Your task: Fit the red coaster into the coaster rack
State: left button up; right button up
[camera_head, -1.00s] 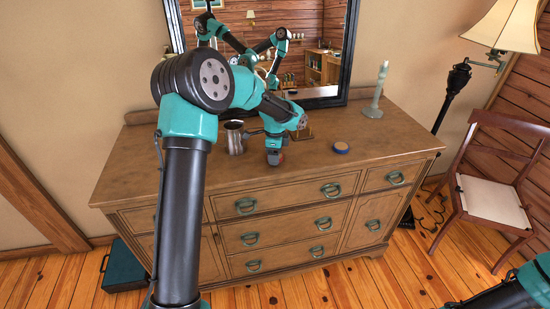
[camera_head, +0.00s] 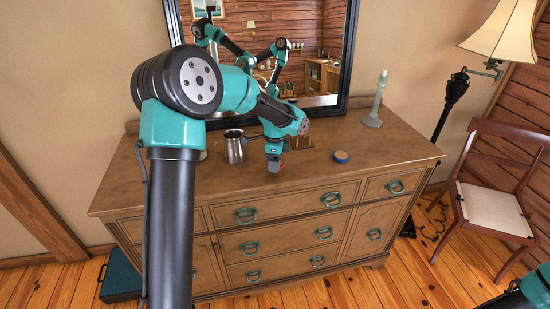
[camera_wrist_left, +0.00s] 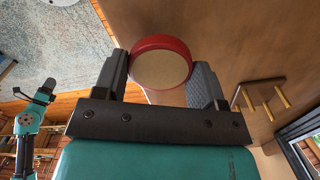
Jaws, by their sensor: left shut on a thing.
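The red coaster (camera_wrist_left: 162,66) is a round disc with a red rim and a tan face. My left gripper (camera_head: 274,165) is shut on it, with a finger on each side in the left wrist view (camera_wrist_left: 160,78). In the head view only a bit of its red edge shows beside the fingers, low over the dresser top.
A metal mug (camera_head: 234,150) stands left of the gripper on the dresser (camera_head: 200,187). A blue-rimmed round coaster (camera_head: 340,157) lies to the right. The dresser's right front is clear.

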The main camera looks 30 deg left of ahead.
pick_arm(q)
jog(key=s+d+r, duration=0.1)
jog(key=s+d, duration=0.5)
jog(key=s, duration=0.5)
jog(key=shift+d, duration=0.35)
jog(key=shift+w+r, duration=0.1)
jog(key=shift+w, duration=0.05)
